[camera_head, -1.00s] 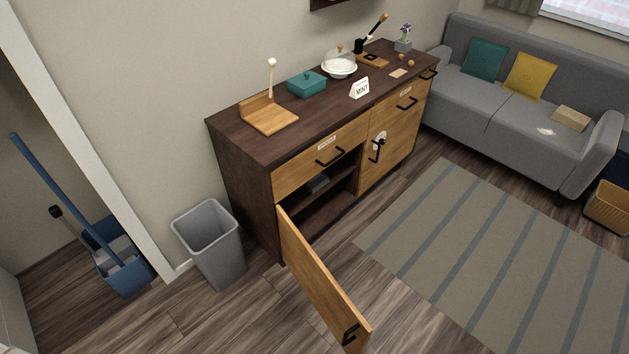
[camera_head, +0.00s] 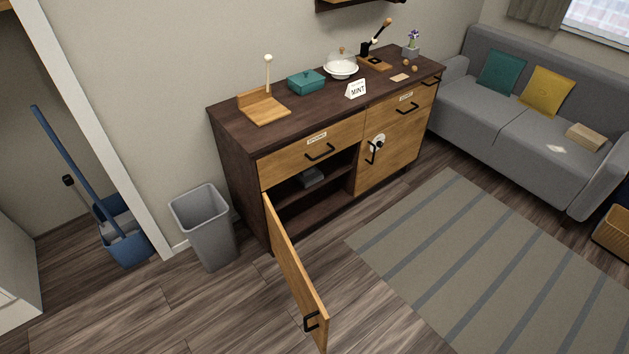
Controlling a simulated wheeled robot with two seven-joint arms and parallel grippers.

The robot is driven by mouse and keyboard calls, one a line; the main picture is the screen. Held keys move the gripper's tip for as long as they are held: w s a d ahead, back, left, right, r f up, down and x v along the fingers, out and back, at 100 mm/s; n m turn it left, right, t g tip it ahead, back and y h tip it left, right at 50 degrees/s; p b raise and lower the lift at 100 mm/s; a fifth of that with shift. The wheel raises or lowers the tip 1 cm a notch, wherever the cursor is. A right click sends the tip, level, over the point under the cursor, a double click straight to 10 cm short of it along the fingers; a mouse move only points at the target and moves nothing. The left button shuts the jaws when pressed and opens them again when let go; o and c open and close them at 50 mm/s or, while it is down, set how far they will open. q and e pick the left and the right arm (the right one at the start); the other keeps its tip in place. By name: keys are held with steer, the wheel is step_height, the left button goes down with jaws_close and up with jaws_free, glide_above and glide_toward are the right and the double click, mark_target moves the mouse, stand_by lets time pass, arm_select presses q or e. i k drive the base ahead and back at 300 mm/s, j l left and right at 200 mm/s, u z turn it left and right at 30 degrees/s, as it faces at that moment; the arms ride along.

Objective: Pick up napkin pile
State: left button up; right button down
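A small dark grey stack (camera_head: 311,177) lies on the shelf inside the open left compartment of the cane cabinet (camera_head: 235,157). It looks like folded cloth and may be the napkin pile, but it is too small and shaded to be sure. The compartment's wooden door (camera_head: 290,268) stands swung open toward the front, with a black handle at its outer end. Neither of my grippers is in view.
A grey bin (camera_head: 205,228) stands left of the cabinet. A teal box (camera_head: 306,82), a wooden board (camera_head: 264,108) and a MINT card (camera_head: 356,89) are on the cabinet top. A striped rug (camera_head: 470,260) lies in front; a grey sofa (camera_head: 480,105) is at the right.

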mark_target(309, 176)
steer(key=i+l+u, duration=0.2)
steer(key=l, duration=0.5)
steer(key=l+u, duration=0.2)
steer(key=l, duration=0.55)
steer(key=i+l+u, duration=0.2)
steer(key=l, duration=0.55)
steer(key=i+l+u, duration=0.1)
steer(key=i+l, duration=0.15)
steer(key=i+l+u, duration=0.25)
steer(key=i+l, duration=0.2)
steer(key=l, duration=0.2)
steer(key=i+l+u, duration=0.25)
steer(key=i+l, duration=0.15)
steer(key=l, duration=0.3)
steer(key=i+l+u, duration=0.1)
steer(key=l, duration=0.25)
steer(key=i+l, duration=0.3)
steer(key=i, duration=0.15)
steer(key=i+l+u, duration=0.15)
steer(key=i+l, duration=0.2)
steer(key=i, duration=0.1)
